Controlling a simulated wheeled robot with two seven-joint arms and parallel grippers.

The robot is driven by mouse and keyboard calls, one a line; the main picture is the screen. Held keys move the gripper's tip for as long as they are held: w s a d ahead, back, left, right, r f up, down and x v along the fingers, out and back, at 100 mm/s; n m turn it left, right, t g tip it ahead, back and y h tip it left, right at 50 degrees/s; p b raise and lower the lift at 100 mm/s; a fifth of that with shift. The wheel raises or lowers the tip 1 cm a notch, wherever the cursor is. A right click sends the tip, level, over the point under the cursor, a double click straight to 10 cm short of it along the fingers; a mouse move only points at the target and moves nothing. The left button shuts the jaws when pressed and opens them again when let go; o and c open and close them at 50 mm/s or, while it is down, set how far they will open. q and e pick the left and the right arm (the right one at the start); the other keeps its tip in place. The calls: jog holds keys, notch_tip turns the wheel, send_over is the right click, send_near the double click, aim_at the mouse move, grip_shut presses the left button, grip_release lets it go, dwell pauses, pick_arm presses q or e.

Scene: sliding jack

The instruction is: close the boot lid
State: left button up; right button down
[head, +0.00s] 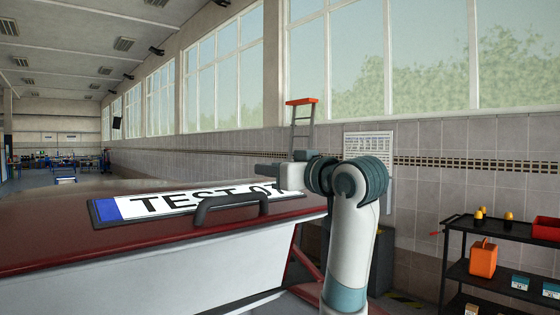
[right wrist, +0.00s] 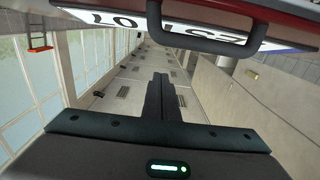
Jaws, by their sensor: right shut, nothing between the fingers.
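The boot lid (head: 60,235) is a dark red panel at left and centre of the head view. It appears raised, with a pale panel below its red edge. The handle also shows at the top of the right wrist view (right wrist: 205,42). My right gripper (head: 262,170) is shut and empty, near the plate's right end. In the right wrist view its closed fingers (right wrist: 160,88) appear apart from the handle. My left gripper is out of view.
A black tool trolley (head: 455,270) with an orange container (head: 483,258) stands at right. A ladder with an orange top (head: 302,102) is by the tiled window wall. Behind my right arm is a dark grey cabinet (head: 382,265). Open hall floor lies far left.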

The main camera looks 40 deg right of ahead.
jog(key=w+p, duration=0.1)
jog(key=w, duration=0.2)
jog(key=shift+a, duration=0.1)
jog(key=shift+s+f+p, duration=0.25)
jog(key=shift+f+p, duration=0.05)
jog(key=shift+f, duration=0.15)
jog(key=shift+s+f+p, duration=0.2)
jog(key=shift+f+p, duration=0.1)
jog(key=shift+f, duration=0.15)
pick_arm(q)
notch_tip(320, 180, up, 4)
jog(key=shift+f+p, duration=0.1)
jog(key=shift+p, duration=0.3)
pick_arm(e)
jog(key=shift+s+f, duration=0.2)
jog(key=shift+f, duration=0.3)
jog(key=shift+s+f, duration=0.15)
jog(key=shift+f, duration=0.35)
